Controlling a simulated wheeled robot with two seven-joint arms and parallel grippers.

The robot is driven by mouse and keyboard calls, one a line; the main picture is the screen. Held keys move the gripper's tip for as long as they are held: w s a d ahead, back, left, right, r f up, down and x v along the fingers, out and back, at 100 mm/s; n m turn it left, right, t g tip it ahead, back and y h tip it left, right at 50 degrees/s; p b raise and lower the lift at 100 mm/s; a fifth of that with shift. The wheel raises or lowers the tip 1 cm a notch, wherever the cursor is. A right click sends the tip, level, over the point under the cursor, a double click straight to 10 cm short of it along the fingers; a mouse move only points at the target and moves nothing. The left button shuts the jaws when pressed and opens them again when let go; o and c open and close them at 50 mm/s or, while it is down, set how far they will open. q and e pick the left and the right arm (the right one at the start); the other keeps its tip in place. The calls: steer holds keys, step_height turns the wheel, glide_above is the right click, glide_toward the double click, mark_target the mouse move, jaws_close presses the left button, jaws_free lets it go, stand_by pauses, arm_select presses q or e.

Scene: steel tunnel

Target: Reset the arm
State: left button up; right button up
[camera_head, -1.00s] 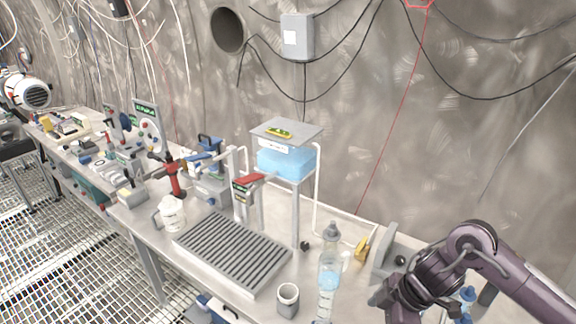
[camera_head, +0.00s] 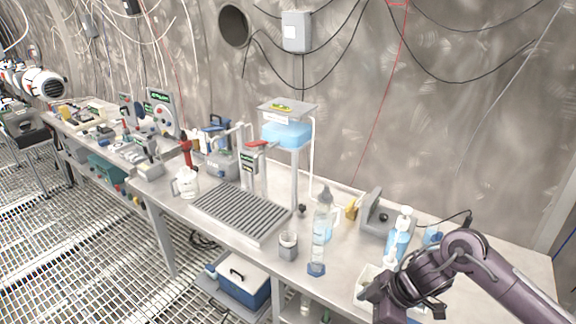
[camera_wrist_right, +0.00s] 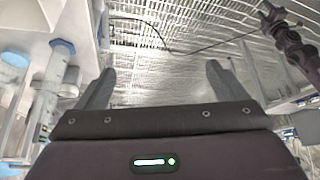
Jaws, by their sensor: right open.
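My right gripper (camera_wrist_right: 160,84) is open in the right wrist view, its two dark fingers spread apart with nothing between them. In the head view my purple right arm (camera_head: 463,255) comes in from the right above the bench's right end. Its gripper end, low in the picture, partly covers a white tray (camera_head: 366,283). My left gripper is not visible in the head view. A dark purple arm part (camera_wrist_right: 290,42) shows at the upper right of the wrist view.
A slatted grey rack (camera_head: 242,212) lies farther left. A blue cooler (camera_head: 244,282) stands below the bench. Grated floor (camera_head: 90,235) is clear at left.

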steer(key=w+a+f+m+t+y+b, duration=0.1)
steer(key=w+f+m+t, duration=0.15)
steer(key=f, duration=0.85)
steer(key=w+a+f+m+t+y+b, duration=0.15)
steer(key=f+m, duration=0.25)
steer(key=f, duration=0.8)
steer(key=s+d+f+m+h+b, duration=0.1)
steer(key=s+d+f+m+h, duration=0.25)
steer(key=f, duration=0.75)
arm_select(q)
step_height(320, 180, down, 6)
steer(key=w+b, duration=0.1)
steer(key=b, duration=0.1)
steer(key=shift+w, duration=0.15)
arm_select(e)
steer(key=s+d+f+m+g+h, duration=0.1)
steer(key=s+f, duration=0.5)
steer(key=s, duration=0.6)
steer(key=s+d+f+g+h, duration=0.2)
steer(key=s+f, duration=0.5)
steer(key=s, duration=0.5)
steer(key=s+d+f+m+g+h, duration=0.1)
steer(key=s+d+f, duration=0.1)
steer(key=s+f, duration=0.5)
steer(key=s, duration=0.5)
steer(key=shift+s+d+m, duration=0.15)
steer(key=shift+s+m, duration=0.15)
steer(key=shift+s, duration=0.05)
steer(key=shift+f, duration=0.1)
